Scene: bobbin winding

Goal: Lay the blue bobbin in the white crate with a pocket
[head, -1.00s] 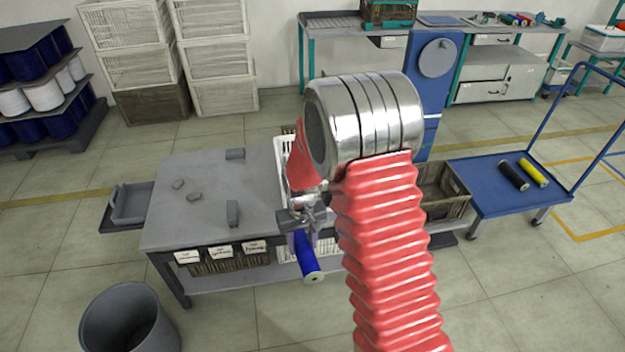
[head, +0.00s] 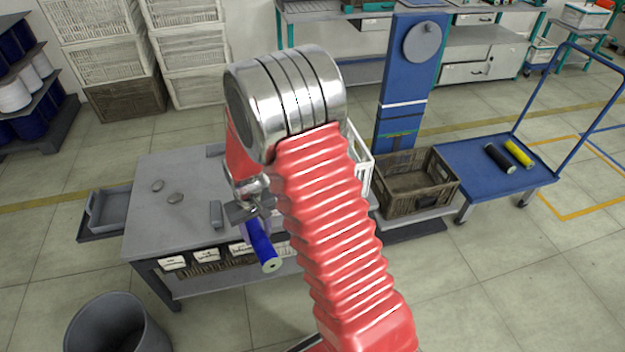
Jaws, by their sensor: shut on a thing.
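My gripper (head: 251,213) is shut on the blue bobbin (head: 261,245). The bobbin is tilted, with its pale end pointing down and toward the camera. It is held near the front edge of the grey table, above the labelled fronts in the picture. The white crate (head: 358,163) stands at the right end of the table. My red arm hides most of it, and only its right part shows. Its inside and any pocket are hidden from this view.
A brown crate (head: 437,188) stands right of the white crate. A blue trolley (head: 468,168) carries a black bobbin (head: 500,158) and a yellow bobbin (head: 519,153). The grey table (head: 150,225) holds small grey pieces. A grey bin (head: 118,325) stands at the front left.

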